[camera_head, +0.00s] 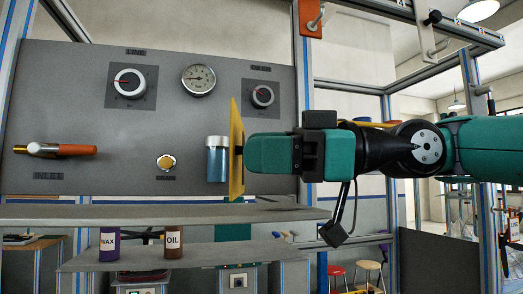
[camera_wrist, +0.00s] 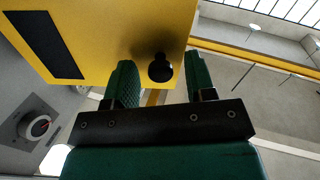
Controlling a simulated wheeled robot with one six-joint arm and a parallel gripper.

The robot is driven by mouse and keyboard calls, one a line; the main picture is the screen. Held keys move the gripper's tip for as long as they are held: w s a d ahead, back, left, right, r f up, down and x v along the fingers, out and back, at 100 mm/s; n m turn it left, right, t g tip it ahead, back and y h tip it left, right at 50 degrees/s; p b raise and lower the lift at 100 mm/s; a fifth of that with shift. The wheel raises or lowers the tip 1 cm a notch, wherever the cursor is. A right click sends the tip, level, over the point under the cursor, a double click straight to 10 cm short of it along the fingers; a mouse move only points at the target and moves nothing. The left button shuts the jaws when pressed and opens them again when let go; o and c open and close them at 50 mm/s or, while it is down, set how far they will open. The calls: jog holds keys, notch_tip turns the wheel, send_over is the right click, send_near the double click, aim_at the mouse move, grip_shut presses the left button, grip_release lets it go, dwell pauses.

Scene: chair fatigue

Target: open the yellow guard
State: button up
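The yellow guard (camera_head: 236,170) shows nearly edge-on in the head view, as a thin upright plate standing out from the grey panel. In the wrist view it is a broad yellow plate (camera_wrist: 110,30) with a dark rectangle on it. Its black knob (camera_wrist: 160,68) lies between the two green fingers of my gripper (camera_wrist: 161,80), with visible gaps on both sides. My gripper is open. In the head view my gripper (camera_head: 246,152) is right of the guard, with its tips at or close to the plate; contact is unclear.
The grey panel (camera_head: 110,120) carries dials, a gauge (camera_head: 198,79), an orange-handled lever (camera_head: 62,150) and a yellow button (camera_head: 166,161). A blue cylinder (camera_head: 217,160) is just left of the guard. WAX (camera_head: 109,243) and OIL (camera_head: 173,242) containers stand on a shelf below. A metal post (camera_head: 303,90) rises behind my gripper.

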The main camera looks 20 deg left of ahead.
notch_tip(320, 180, up, 20)
jog(key=p, duration=1.6)
jog(key=shift+p, duration=0.3)
jog(key=shift+c, duration=0.2)
